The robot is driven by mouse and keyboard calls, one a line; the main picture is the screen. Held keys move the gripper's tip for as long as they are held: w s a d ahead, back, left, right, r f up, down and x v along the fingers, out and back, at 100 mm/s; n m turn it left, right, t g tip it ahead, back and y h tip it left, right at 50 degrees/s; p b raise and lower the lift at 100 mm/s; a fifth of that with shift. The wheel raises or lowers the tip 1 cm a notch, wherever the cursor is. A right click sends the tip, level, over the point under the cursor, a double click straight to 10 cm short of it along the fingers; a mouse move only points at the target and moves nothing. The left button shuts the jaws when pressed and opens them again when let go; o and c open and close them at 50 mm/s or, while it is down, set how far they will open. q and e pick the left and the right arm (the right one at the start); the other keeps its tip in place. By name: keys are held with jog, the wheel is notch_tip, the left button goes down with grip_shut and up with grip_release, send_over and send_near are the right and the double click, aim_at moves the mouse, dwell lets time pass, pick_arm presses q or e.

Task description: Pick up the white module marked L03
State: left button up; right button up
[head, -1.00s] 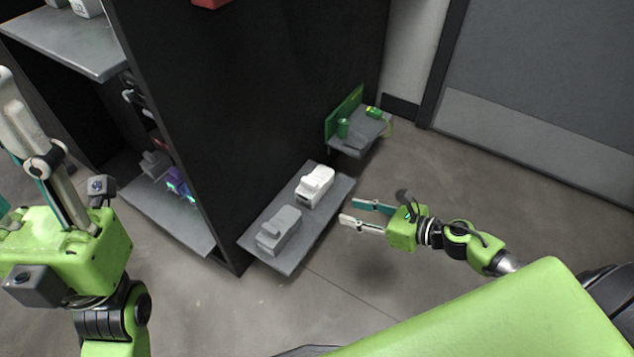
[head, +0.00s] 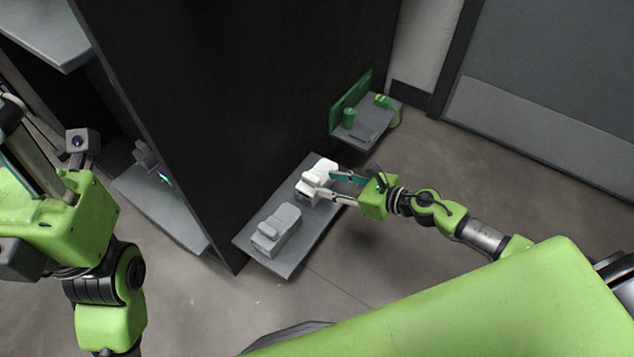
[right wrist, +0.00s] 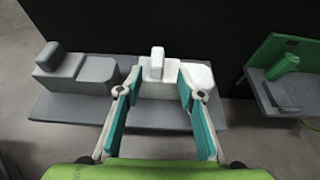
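The white module (head: 315,179) sits on a grey shelf (head: 291,262) on the side of a black cabinet. It also shows in the right wrist view (right wrist: 158,88), with a raised block on top. No L03 marking is legible. My right gripper (head: 333,188) is open at the white module. In the right wrist view its two fingertips (right wrist: 152,92) stand at either side of the module's front and middle, and I cannot tell if they touch it. My left gripper (head: 22,130) is at the left edge, partly cut off; its finger state is unclear.
A grey module (head: 277,230) stands on the same shelf, left of the white one. A smaller shelf (head: 367,140) with green parts is to the right. The black cabinet wall (head: 230,100) rises behind. Open floor lies in front.

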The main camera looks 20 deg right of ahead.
aim_at(318, 180)
jog(key=shift+a+r+b+x, duration=0.15)
jog(key=shift+b+x, duration=0.1)
jog(key=shift+x, duration=1.1)
jog(key=shift+a+r+b+x, duration=0.1)
jog(key=shift+b+x, duration=0.15)
jog(key=shift+x, duration=1.1)
grip_shut()
